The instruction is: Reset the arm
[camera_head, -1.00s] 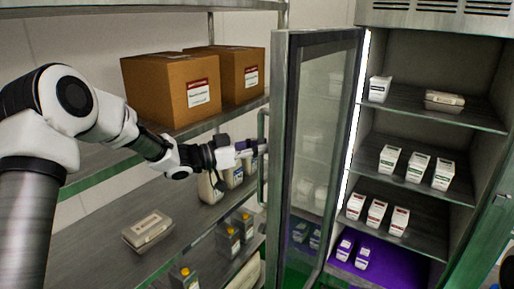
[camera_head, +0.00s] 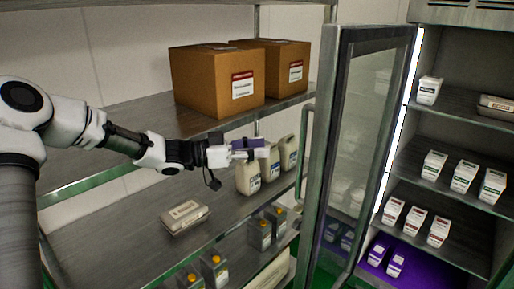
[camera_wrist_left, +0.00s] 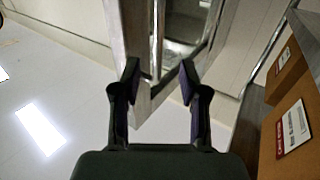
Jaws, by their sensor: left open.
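My left gripper (camera_head: 259,149) reaches in from the left in the head view, in front of the shelf rack. Its fingers are apart and empty, with the tips pointing right toward the open fridge door (camera_head: 318,110). In the left wrist view my left gripper (camera_wrist_left: 159,85) also shows open, with nothing between its fingers; the edge of the door frame (camera_wrist_left: 137,40) lies beyond the tips. A gap separates the gripper from the door handle (camera_head: 304,150) in the head view. My right gripper is not in view.
Two cardboard boxes (camera_head: 217,80) stand on the upper shelf above the gripper. White jugs (camera_head: 248,177) and an egg carton (camera_head: 184,217) are on the shelf below. The fridge (camera_head: 455,150) holds several small cartons.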

